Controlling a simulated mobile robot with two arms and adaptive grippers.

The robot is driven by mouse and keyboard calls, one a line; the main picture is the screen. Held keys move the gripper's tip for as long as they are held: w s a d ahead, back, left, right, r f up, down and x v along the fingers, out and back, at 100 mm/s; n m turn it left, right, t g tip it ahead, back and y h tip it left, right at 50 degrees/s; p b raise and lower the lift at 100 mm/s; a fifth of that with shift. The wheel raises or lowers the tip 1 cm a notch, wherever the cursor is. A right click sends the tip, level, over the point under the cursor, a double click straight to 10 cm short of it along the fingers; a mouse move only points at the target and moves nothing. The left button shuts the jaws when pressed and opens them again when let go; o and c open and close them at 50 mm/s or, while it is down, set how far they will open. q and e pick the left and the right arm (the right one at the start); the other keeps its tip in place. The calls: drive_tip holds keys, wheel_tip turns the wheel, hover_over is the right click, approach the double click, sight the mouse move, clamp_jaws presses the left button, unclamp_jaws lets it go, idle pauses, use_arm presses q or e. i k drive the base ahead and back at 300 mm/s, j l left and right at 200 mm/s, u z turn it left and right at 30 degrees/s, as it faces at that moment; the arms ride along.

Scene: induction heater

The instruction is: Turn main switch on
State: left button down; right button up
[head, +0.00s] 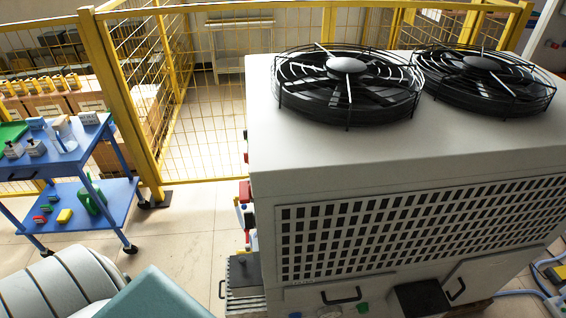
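A large pale grey machine cabinet (400,140) with two black fans on top fills the right half of the head view. Small red parts (244,191) show along its left edge, seen almost edge-on. I cannot tell whether one of them is the main switch, and the cabinet's left face is mostly hidden. No switch can be made out clearly. Neither of my grippers can be made out in this view.
A blue two-shelf cart (72,150) with bottles and small items stands at the left. A yellow mesh fence (150,140) runs behind, with boxes beyond it. Tiled floor (190,235) is free between the cart and cabinet. Fan guards (347,85) rise above the cabinet top.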

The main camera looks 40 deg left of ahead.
sight(245, 192)
drive_tip(key=j+z, duration=0.1)
drive_tip(key=j, duration=0.4)
drive_tip(key=k+j+z, duration=0.1)
drive_tip(key=j, duration=0.4)
drive_tip(key=j+z, duration=0.1)
drive_tip(key=j, duration=0.4)
drive_tip(key=k+j+z, duration=0.1)
drive_tip(key=j, duration=0.4)
drive_tip(key=k+j, duration=0.1)
drive_tip(key=j, duration=0.4)
drive_tip(key=k+j+z, duration=0.15)
drive_tip(key=j, duration=0.3)
